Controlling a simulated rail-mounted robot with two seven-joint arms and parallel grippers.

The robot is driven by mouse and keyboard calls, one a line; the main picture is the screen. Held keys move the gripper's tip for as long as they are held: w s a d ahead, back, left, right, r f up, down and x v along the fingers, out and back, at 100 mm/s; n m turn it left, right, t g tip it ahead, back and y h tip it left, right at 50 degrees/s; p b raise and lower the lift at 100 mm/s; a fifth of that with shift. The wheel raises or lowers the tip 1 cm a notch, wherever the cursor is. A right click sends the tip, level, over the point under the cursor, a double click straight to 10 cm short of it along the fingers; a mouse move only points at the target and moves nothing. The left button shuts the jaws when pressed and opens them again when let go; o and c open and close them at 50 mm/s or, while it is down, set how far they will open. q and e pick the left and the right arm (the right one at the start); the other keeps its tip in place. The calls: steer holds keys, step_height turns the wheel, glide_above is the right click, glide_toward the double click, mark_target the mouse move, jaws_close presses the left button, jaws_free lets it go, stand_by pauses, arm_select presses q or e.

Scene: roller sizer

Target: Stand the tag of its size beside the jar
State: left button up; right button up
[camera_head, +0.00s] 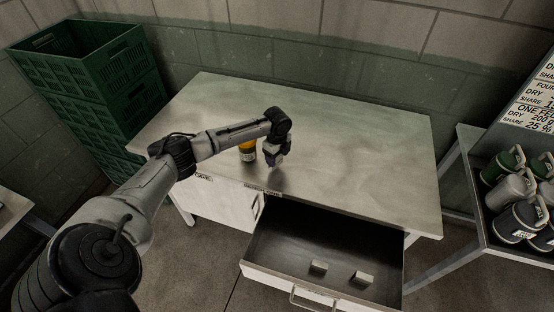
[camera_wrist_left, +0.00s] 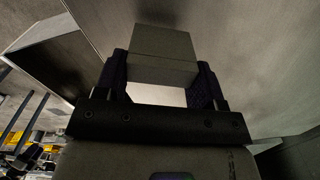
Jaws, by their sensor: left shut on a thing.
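The jar (camera_head: 247,152), with a yellow-orange upper part and a dark lower part, stands upright near the front left of the metal table, partly hidden by my left arm. My left gripper (camera_head: 272,160) is just to the right of the jar, low over the tabletop. In the left wrist view my left gripper (camera_wrist_left: 162,80) is shut on a grey block-shaped tag (camera_wrist_left: 163,48), held between its two fingers. Any marking on the tag cannot be read. Two more small pale blocks, likely tags, lie in the open drawer, one on the left (camera_head: 318,266) and one on the right (camera_head: 363,278). My right gripper is not in view.
The drawer (camera_head: 262,268) is pulled out at the table's front. The tabletop (camera_head: 370,150) is clear to the right and behind. Green crates (camera_head: 100,85) are stacked at the left. A rack of lidded canisters (camera_head: 515,190) and a sign (camera_head: 535,100) stand at the right.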

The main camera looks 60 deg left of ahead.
arm_select(q)
steer(key=shift+f, duration=0.95)
steer(key=shift+f, duration=0.1)
steer(key=o, duration=0.9)
